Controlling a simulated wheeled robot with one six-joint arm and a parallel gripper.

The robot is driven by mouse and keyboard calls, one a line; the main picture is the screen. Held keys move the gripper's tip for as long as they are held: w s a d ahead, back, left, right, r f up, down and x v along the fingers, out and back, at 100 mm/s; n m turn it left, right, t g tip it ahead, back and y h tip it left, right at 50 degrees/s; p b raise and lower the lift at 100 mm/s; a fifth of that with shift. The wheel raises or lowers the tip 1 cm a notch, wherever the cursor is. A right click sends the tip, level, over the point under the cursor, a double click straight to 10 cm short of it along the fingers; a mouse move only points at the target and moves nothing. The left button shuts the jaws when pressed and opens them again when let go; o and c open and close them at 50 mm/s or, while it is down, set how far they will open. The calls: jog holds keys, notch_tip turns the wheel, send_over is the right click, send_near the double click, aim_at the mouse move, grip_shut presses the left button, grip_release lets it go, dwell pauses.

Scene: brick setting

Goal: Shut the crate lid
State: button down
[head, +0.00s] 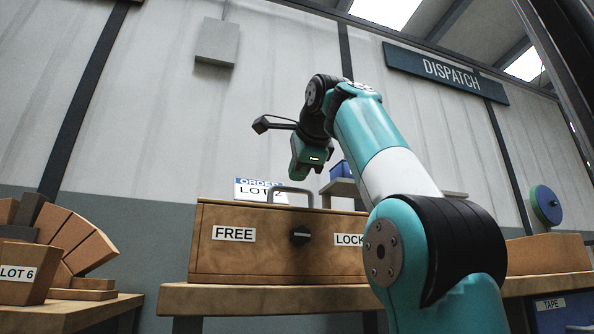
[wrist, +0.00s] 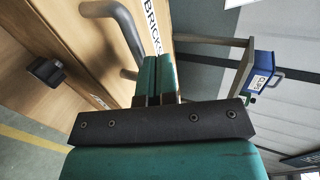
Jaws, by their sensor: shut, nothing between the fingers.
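The wooden crate (head: 262,263) stands on a wooden bench in the head view, its front facing me. A black knob (head: 300,236) sits on the front between the FREE and LOCK labels; it also shows in the wrist view (wrist: 46,70). A grey metal handle (head: 290,191) rises at the crate's top. In the wrist view, the lid (wrist: 92,58) appears to lie flat on the crate, with the handle (wrist: 119,30) and a BRICKS label on it. My gripper (head: 298,176) is shut and empty above the crate; its fingers (wrist: 158,62) point toward the lid near the handle.
The bench (head: 230,299) runs under the crate. A brick stack (head: 70,238) and a LOT 6 box (head: 22,272) stand at left. An order card (head: 259,188) shows behind the crate. A blue CLIPS box (wrist: 258,72) sits on a shelf behind. A green-blue disc (head: 545,205) stands at right.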

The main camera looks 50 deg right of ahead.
jog(key=p+v, duration=0.4)
jog(key=v, duration=0.7)
jog(key=shift+r, duration=0.4)
jog(key=shift+s, duration=0.1)
